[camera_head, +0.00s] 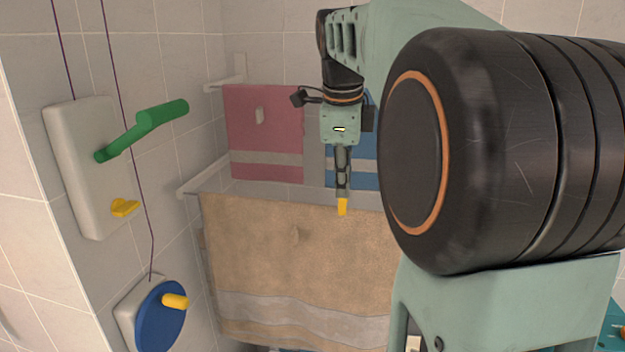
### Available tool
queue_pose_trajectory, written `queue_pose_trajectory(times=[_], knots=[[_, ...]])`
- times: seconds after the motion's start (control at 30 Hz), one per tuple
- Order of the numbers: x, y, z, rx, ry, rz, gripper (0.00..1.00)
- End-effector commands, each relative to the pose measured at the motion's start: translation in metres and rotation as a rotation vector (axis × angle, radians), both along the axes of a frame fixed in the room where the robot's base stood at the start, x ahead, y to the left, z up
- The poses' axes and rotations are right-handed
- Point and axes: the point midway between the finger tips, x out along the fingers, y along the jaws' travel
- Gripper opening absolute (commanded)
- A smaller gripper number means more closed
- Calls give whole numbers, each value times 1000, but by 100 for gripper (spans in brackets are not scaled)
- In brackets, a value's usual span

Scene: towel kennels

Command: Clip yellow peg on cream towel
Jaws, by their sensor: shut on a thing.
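The cream towel (265,250) looks tan here and hangs over the near rail, with a pale stripe near its lower edge. My gripper (342,196) points down in front of the towel's upper edge. It is shut on the yellow peg (342,207), which sticks out below the fingertips. In the picture the peg overlaps the top of the towel. I cannot tell whether it touches the towel or is apart from it. My arm hides the towel's right side.
A pink towel (262,120) and a partly hidden blue towel (365,175) hang behind. On the left wall are a white panel (75,150) with a green lever (150,120) and yellow knob (124,208), and a blue wheel (158,325) with a yellow handle (175,301).

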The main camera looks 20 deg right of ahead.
Motion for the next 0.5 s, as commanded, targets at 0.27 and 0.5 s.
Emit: queue_pose_trajectory(times=[0.27,0.5], knots=[[0,0,-3,0,0,0,0],[0,0,-10,1,1,0,0]])
